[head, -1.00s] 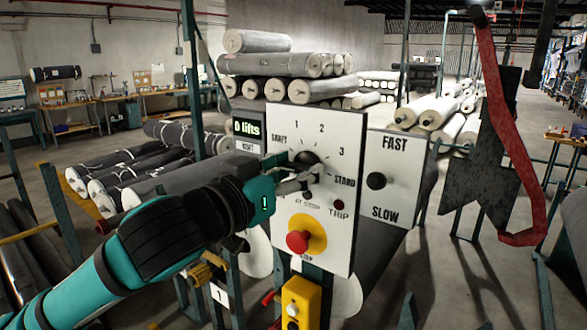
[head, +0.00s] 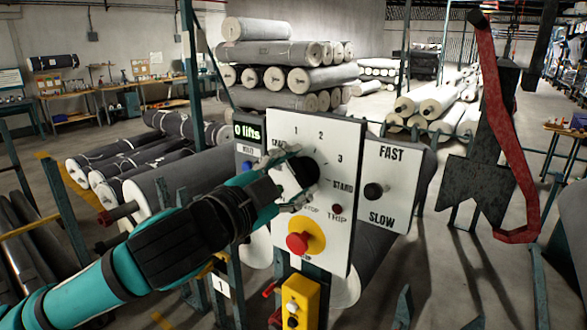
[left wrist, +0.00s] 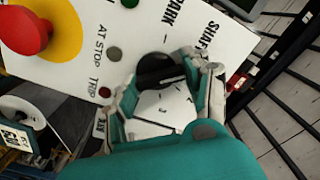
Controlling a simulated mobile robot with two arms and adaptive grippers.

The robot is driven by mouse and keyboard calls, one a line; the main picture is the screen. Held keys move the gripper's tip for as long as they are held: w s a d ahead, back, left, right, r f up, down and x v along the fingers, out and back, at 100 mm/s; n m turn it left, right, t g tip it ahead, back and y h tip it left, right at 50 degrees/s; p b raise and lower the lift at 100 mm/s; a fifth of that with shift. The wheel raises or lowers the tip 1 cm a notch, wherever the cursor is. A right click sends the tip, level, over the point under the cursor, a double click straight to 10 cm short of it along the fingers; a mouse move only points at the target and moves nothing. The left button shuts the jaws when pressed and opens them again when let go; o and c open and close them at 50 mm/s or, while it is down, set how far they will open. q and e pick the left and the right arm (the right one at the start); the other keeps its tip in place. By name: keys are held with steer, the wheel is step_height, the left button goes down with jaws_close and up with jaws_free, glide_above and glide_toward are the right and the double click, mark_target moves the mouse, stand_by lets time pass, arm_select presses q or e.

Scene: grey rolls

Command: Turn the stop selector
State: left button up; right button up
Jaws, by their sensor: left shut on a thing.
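The stop selector is a round black knob (head: 308,172) on a white panel (head: 346,235) in the head view. Printed marks around it include 1, 2, 3 and STAND; some lettering is covered by my fingers. My left gripper (head: 293,176) reaches it from the left, with its fingers around the knob. In the left wrist view the black knob (left wrist: 158,68) sits between the fingertips of my left gripper (left wrist: 170,82), which is shut on it. The knob's pointer direction cannot be told. My right gripper is not in view.
Below the selector is a red button (head: 297,242) on a yellow disc. A FAST/SLOW panel (head: 391,180) with a black knob stands to the right. A display (head: 247,130) reads "0 lifts". A red bar (head: 507,120) hangs at the right. Rolls are stacked behind.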

arm_select(q)
steer(key=m+p, duration=0.2)
steer(key=m, duration=0.4)
steer(key=shift+d+r+m, duration=0.1)
steer(key=shift+m, duration=0.2)
steer(key=m+p, duration=0.1)
steer(key=m, duration=0.4)
steer(key=shift+s, duration=0.1)
steer(key=shift+d+m, duration=0.1)
steer(key=shift+m, duration=0.2)
steer(key=o, duration=1.2)
steer(key=shift+c, duration=0.2)
